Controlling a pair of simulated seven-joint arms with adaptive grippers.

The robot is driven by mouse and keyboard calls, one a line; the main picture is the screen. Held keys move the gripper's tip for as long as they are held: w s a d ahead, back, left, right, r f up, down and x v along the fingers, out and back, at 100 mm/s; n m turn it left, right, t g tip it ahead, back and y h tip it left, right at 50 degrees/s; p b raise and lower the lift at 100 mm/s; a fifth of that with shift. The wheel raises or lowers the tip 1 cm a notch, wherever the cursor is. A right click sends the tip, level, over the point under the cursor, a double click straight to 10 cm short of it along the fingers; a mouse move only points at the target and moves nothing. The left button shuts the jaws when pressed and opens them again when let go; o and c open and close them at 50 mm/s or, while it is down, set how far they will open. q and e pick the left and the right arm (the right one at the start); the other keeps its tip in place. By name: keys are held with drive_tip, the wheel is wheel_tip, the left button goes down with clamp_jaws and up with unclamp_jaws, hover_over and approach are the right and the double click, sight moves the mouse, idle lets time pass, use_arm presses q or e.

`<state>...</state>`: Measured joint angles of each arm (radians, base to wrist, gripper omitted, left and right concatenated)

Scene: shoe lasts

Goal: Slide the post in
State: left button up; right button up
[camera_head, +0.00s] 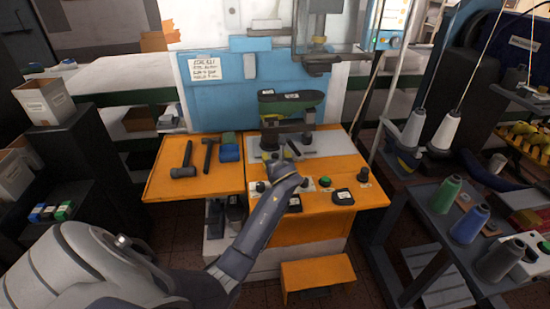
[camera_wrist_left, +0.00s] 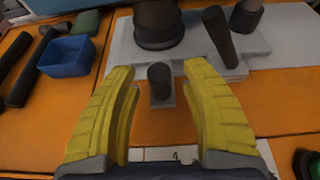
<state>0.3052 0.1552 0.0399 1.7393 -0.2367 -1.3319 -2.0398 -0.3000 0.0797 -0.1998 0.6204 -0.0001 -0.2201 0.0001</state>
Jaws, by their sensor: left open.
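My left gripper (camera_wrist_left: 160,92) is open, with its two yellow fingers on either side of a short dark post (camera_wrist_left: 160,76) in the left wrist view. The post stands upright on a small grey base, with visible gaps to both fingers. In the head view my left gripper (camera_head: 285,156) is over the orange bench, in front of the machine; the post is too small to make out there. A thick dark column (camera_wrist_left: 157,22) stands on the grey plate (camera_wrist_left: 122,50) just behind the post, and a dark tilted cylinder (camera_wrist_left: 221,36) is to its right.
A green shoe last (camera_head: 292,104) sits on the machine above the bench. Hammers (camera_head: 184,160) and a blue bin (camera_head: 229,153) lie on the orange bench (camera_head: 160,184) at left. A cart with thread cones (camera_head: 466,224) stands further right.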

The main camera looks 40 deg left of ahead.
use_arm(q)
drive_tip(key=shift+w+a+f, duration=0.25)
drive_tip(key=shift+w+a, duration=0.15)
drive_tip(key=shift+a, duration=0.05)
clamp_jaws()
idle(0.3)
